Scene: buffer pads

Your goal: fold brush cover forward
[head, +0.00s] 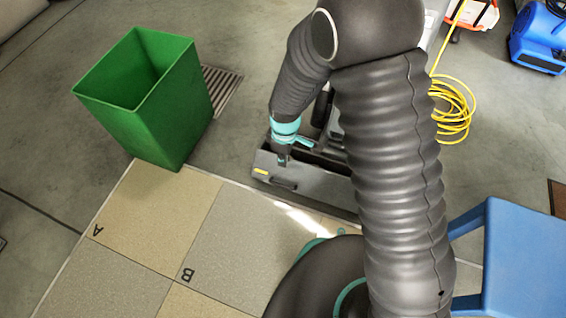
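A grey floor machine stands behind my arm, and much of it is hidden. Its low front housing (315,189) looks like the brush cover, with a dark handle slot and a small yellow label (261,171) on its front face. A dark opening shows behind the front panel's upper edge. My gripper (283,160) points down at that upper edge, above the handle slot. It appears to touch or nearly touch the panel; I cannot tell which. The fingers are small and dark here, and whether they are open or shut is unclear.
A green bin (160,105) stands left, beside a floor grate (222,86). Floor tiles marked A and B (235,235) lie in front. A blue stool (520,255) stands right. A coiled yellow cable (452,108) and a blue blower (538,38) are at the back right.

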